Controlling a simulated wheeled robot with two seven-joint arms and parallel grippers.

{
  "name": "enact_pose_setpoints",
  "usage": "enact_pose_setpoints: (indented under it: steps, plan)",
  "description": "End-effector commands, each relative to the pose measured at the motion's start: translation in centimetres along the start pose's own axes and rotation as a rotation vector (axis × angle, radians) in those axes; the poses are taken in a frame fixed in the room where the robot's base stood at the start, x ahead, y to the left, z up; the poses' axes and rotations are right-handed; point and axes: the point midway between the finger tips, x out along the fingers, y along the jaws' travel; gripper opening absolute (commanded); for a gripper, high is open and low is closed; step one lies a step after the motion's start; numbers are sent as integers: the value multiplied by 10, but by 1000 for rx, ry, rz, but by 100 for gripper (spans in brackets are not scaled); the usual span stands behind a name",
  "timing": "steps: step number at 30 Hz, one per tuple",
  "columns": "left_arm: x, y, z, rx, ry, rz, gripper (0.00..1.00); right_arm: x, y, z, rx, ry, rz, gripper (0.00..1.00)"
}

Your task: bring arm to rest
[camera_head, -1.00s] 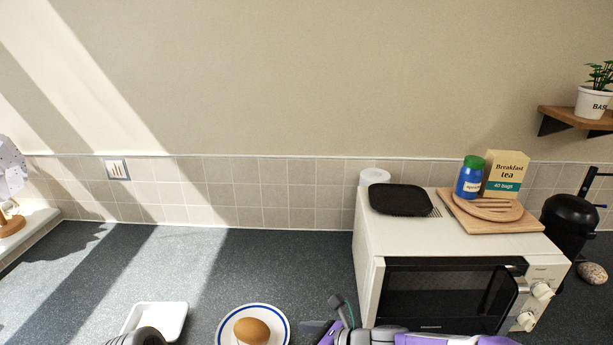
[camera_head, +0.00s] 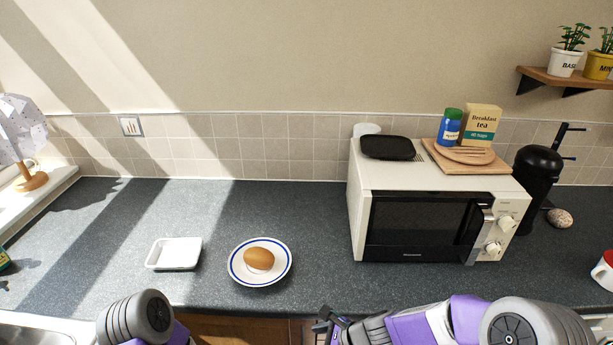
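My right arm crosses the bottom right of the head view, in front of the counter. Its gripper (camera_head: 330,322) is at the arm's left end, below the counter's front edge; it is small and dark, and I cannot tell whether its fingers are open or shut. My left arm shows only as a grey and purple joint at the bottom left, and its gripper is out of the picture. Neither arm touches anything on the counter.
A plate (camera_head: 238,274) with a brown bun (camera_head: 259,258) and a white tray (camera_head: 175,253) sit on the counter (camera_head: 320,215). A closed microwave (camera_head: 358,205) stands right of them, with a black pan (camera_head: 388,148) on top. A mug (camera_head: 604,272) is at the right edge.

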Motion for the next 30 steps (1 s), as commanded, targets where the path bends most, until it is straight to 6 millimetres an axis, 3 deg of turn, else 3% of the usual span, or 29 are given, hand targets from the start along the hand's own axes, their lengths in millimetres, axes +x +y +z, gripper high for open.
enact_pose_setpoints:
  steps: [5, 9, 12, 15, 19, 30]
  plan:
    - [0, 0, 0, 0, 1, 0, 43, 28, 31, -86, -337, 197, 104, 90]
    - [0, 0, 0, 0, 1, 0, 43, 46, 64, -155, -749, 304, 236, 90]
    - [0, 0, 0, 0, 1, 0, 43, 56, 86, -188, -1036, 312, 313, 90]
    - [0, 0, 0, 0, 1, 0, 43, 65, 104, -205, -1272, 283, 358, 90]
    - [0, 0, 0, 0, 0, 0, 43, 73, 120, -213, -1469, 238, 376, 90]
    - [0, 0, 0, 0, 1, 0, 43, 76, 124, -214, -1554, 216, 375, 90]
